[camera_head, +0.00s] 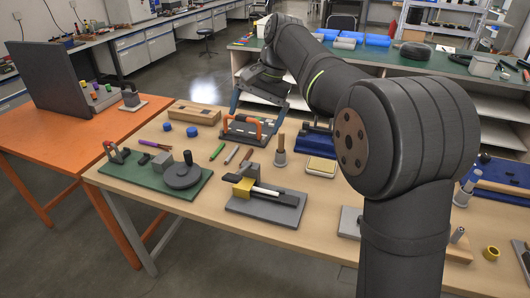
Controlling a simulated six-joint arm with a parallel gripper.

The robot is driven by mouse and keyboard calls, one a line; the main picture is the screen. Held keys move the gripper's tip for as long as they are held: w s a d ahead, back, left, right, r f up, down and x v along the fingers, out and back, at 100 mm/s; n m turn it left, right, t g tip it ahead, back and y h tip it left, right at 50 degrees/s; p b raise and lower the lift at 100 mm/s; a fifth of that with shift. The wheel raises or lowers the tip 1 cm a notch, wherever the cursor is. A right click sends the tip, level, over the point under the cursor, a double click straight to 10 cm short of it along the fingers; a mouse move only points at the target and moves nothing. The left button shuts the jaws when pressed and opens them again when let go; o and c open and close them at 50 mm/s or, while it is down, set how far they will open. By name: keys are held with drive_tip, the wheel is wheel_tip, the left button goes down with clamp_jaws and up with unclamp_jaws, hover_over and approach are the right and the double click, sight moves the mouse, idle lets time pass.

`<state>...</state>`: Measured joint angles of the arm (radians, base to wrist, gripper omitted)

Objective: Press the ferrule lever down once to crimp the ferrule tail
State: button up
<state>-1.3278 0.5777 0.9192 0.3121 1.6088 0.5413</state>
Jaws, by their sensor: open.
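A dark grey base plate (265,208) lies near the front edge of the wooden table. A second fixture with an orange handle (243,126) stands further back. My gripper (258,106) is open over or just behind the orange-handled fixture, well behind the bar and apart from it. Its fingertips are small in view, and I cannot tell whether they touch anything. The ferrule tail is too small to make out.
A green board (150,190) with a round dark grey wheel is at left. A wooden block (195,113), blue caps, pens (217,152), a wood-handled tool (280,150) and a yellowish pad (321,167) lie around. My arm hides part of the table's right side.

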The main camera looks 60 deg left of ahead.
drive_tip(key=shift+c, duration=0.2)
drive_tip(key=c, duration=1.4)
drive_tip(key=shift+f+n, duration=0.1)
drive_tip(key=shift+n, duration=0.2)
clamp_jaws()
drive_tip(key=d+f+n+g+y, duration=0.1)
drive_tip(key=n, duration=0.4)
drive_tip(key=w+d+f+n+g+y, duration=0.1)
drive_tip(key=f+n+g, duration=0.1)
drive_tip(key=n, duration=0.3)
drive_tip(key=d+f+n+g+y, duration=0.1)
drive_tip(key=n+g, duration=0.1)
drive_tip(key=n, duration=0.3)
drive_tip(key=shift+w+f+n, duration=0.25)
drive_tip(key=shift+w+n, duration=0.05)
drive_tip(key=shift+w, duration=0.1)
